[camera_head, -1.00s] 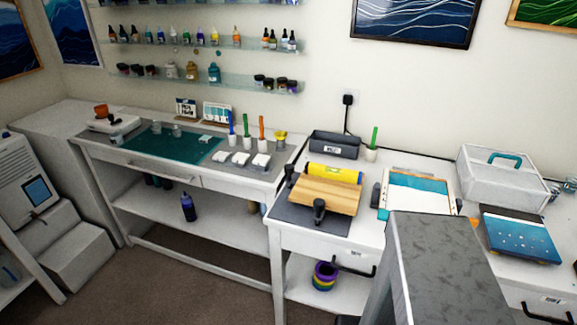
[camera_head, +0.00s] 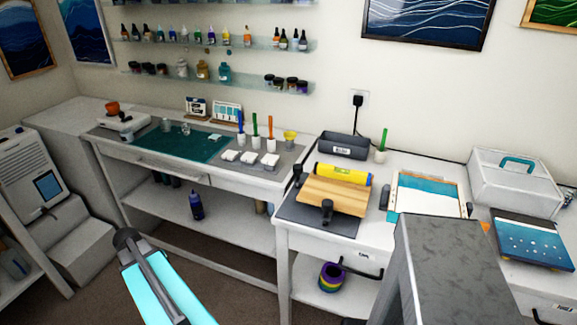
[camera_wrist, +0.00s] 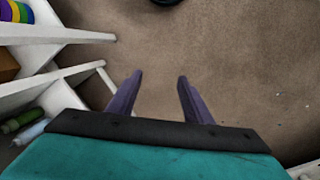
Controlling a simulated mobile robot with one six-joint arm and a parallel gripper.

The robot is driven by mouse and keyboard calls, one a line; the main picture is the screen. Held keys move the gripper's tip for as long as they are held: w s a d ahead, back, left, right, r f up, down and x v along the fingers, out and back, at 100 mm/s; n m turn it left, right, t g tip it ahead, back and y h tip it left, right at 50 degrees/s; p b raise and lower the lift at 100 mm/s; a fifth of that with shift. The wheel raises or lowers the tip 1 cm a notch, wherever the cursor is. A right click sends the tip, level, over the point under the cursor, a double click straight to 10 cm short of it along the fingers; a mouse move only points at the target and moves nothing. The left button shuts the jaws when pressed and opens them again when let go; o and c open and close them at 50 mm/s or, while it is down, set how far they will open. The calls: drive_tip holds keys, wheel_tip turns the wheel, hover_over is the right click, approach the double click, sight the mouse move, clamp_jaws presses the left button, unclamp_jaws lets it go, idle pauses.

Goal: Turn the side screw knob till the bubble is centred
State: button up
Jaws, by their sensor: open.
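A tray-like panel (camera_head: 428,196) with a white and teal face and a wooden edge lies on the right-hand worktop. A small dark knob-like part (camera_head: 387,190) shows at its left side; I cannot tell whether it is the side screw knob. Left of it a wooden board (camera_head: 334,196) with black clamp-like parts (camera_head: 327,211) rests on a dark mat. A yellow bar (camera_head: 343,174) lies behind the board. No bubble can be made out. In the wrist view my gripper (camera_wrist: 160,75) is open and empty, over bare floor, apart from all these things.
The white cart (camera_head: 300,247) carries the board and panel. A long bench (camera_head: 235,177) with cups and a teal mat stands at the left. Brown floor (camera_head: 240,295) is open between.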

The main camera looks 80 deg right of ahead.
drive_tip(key=s+d+r+m+h, duration=0.1)
drive_tip(key=s+d+r+m, duration=0.1)
drive_tip(key=d+r, duration=0.45)
drive_tip(key=s+d+r+m, duration=0.25)
drive_tip(key=d+r, duration=0.25)
drive_tip(key=d, duration=0.3)
wheel_tip(320, 180, up, 31)
drive_tip(key=m+h, duration=0.3)
drive_tip(key=m, duration=0.7)
hover_over(297, 166)
drive_tip(key=w+a, duration=0.3)
drive_tip(key=a, duration=0.2)
drive_tip(key=shift+s+r+n+b, duration=0.1)
drive_tip(key=shift+n+b, duration=0.15)
drive_tip(key=shift+b, duration=0.2)
drive_tip(key=shift+p+x, duration=1.4)
drive_tip(key=shift+x, duration=5.55)
drive_tip(key=shift+s+a, duration=0.15)
drive_tip(key=shift+a, duration=0.05)
drive_tip(key=shift+c, duration=0.4)
